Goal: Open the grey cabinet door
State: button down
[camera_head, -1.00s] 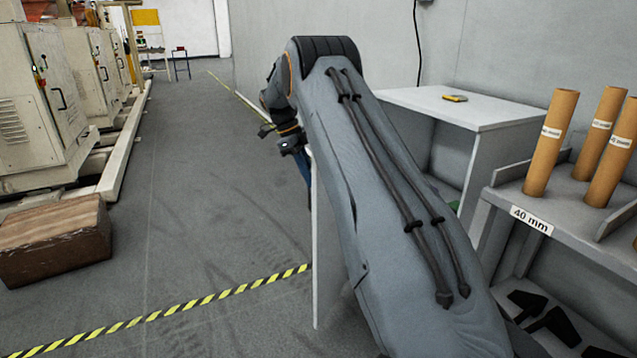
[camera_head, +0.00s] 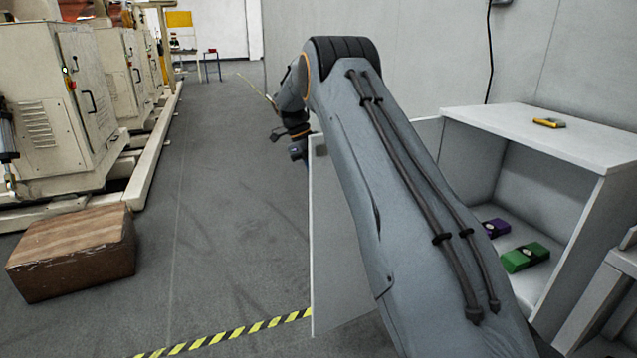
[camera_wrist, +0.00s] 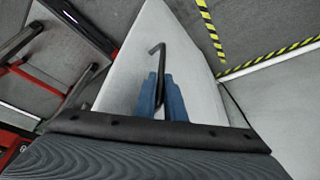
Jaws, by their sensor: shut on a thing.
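The grey cabinet (camera_head: 600,215) stands at the right, its front open to my view. Its door (camera_head: 332,240) stands swung out to the left, partly behind my arm, and stays clear of the cabinet front. In the wrist view the door (camera_wrist: 205,95) is a pale panel with a dark bar handle (camera_wrist: 157,62). My gripper (camera_wrist: 161,95) has two blue fingers closed around the handle. In the head view the fingers are mostly hidden behind the door's far side.
Inside the cabinet lie a purple box (camera_head: 496,228) and a green box (camera_head: 526,257). A yellow device (camera_head: 549,123) lies on top. A brown block (camera_head: 72,252) sits on the floor at the left near cream machines (camera_head: 68,105). The grey floor between is clear.

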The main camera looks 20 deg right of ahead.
jog(key=shift+w+d, duration=0.1)
jog(key=shift+d, duration=0.2)
jog(key=c, duration=1.8)
grip_release()
jog(key=shift+d, duration=0.15)
jog(key=shift+c, duration=0.2)
jog(key=shift+a, duration=0.2)
jog(key=shift+a+r, duration=0.1)
jog(key=shift+a, duration=0.05)
jog(key=v, duration=0.7)
jog(key=shift+r, duration=0.3)
jog(key=shift+w, duration=0.1)
